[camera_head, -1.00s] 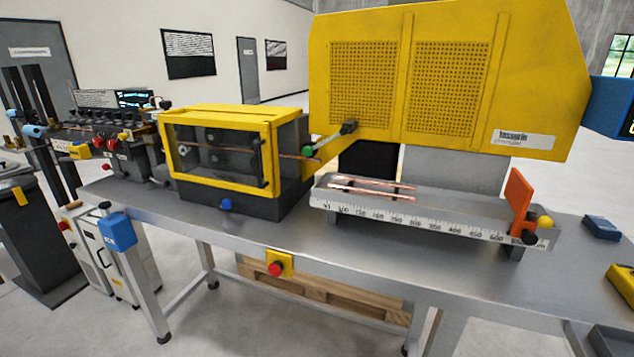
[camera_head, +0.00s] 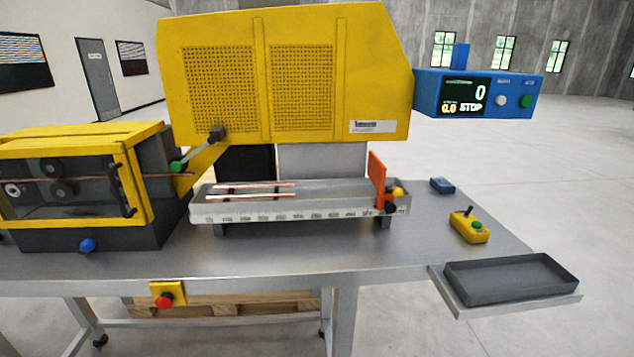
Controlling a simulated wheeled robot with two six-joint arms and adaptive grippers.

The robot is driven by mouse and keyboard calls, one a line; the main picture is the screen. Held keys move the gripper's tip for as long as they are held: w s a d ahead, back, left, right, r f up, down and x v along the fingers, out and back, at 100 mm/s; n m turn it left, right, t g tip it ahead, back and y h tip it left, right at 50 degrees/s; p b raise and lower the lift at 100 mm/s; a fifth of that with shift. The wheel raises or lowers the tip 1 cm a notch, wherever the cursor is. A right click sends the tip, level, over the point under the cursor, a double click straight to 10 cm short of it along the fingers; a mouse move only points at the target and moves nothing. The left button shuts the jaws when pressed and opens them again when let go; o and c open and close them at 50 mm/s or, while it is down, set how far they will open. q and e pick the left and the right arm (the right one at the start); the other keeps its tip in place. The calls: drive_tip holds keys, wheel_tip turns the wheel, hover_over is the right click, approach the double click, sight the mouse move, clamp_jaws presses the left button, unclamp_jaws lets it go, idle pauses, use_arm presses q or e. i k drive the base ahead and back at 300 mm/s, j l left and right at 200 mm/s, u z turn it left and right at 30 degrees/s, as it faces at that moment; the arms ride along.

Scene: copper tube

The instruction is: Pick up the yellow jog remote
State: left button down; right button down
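The yellow jog remote (camera_head: 470,227) lies on the right part of the grey metal table (camera_head: 280,254). It is a small yellow box with a green button and a dark stick on top. It stands clear of other things, behind the dark tray and in front of a small blue block. Neither of my grippers shows in the head view.
A dark grey tray (camera_head: 512,280) sits on a shelf at the table's front right. A blue block (camera_head: 442,186) lies behind the remote. A measuring trough (camera_head: 300,212) with copper tubes and an orange stop (camera_head: 377,178) stands left. A blue display box (camera_head: 478,94) hangs above.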

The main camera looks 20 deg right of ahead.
sight(462, 225)
drive_tip(key=z, duration=1.8)
